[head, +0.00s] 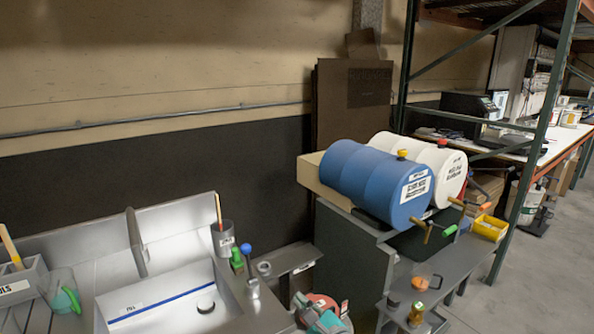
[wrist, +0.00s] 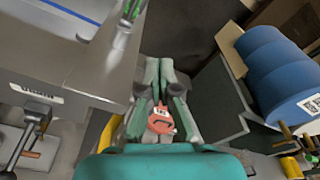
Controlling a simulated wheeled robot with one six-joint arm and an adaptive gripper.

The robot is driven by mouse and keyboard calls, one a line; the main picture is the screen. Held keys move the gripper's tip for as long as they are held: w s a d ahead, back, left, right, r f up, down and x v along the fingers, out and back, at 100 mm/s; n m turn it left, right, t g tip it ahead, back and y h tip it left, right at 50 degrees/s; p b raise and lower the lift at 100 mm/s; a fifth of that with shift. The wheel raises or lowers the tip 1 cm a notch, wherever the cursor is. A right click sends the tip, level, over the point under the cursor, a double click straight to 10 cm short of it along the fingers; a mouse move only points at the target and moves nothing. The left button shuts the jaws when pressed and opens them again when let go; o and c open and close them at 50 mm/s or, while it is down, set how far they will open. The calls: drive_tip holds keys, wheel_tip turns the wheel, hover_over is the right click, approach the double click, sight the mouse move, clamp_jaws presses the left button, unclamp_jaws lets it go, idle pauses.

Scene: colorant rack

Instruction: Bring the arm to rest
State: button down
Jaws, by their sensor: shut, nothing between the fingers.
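My gripper (wrist: 158,70) is shut and empty, its grey-green fingers together in the middle of the wrist view. A reddish piece (wrist: 160,122) shows at the base of the fingers; I cannot tell what it is. In the head view my gripper (head: 322,308) is low at the bottom centre, partly cut off by the frame edge. It is between the sink and the drum stand, and touches nothing that I can make out.
A sink (head: 165,300) is on the left. A blue drum (head: 370,182) and a white drum (head: 420,160) lie on a stand at right. A small shelf (head: 290,258) is behind my gripper. Open floor lies far right.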

drive_tip(key=s+d+f+n+h, duration=0.35)
drive_tip(key=s+d+f, duration=0.35)
drive_tip(key=s, duration=0.5)
drive_tip(key=s+d+f+n+h, duration=0.2)
drive_tip(key=s+d+f+n, duration=0.3)
drive_tip(key=s+f, duration=0.6)
drive_tip(key=s+d+r+n+h, duration=0.1)
drive_tip(key=s+r+n, duration=0.1)
drive_tip(key=s+n, duration=0.3)
drive_tip(key=s+d+r+n+h, duration=0.1)
drive_tip(key=s+d+r+n, duration=0.1)
drive_tip(key=s, duration=1.2)
drive_tip(key=s+d+r+n+h, duration=0.1)
drive_tip(key=s+d+r+n, duration=0.1)
drive_tip(key=s+r+n, duration=0.2)
drive_tip(key=s+n, duration=0.3)
drive_tip(key=s, duration=0.2)
drive_tip(key=shift+s+d+n, duration=0.25)
drive_tip(key=shift+s+n, duration=0.1)
drive_tip(key=shift+s, duration=0.05)
drive_tip(key=shift+r, duration=0.1)
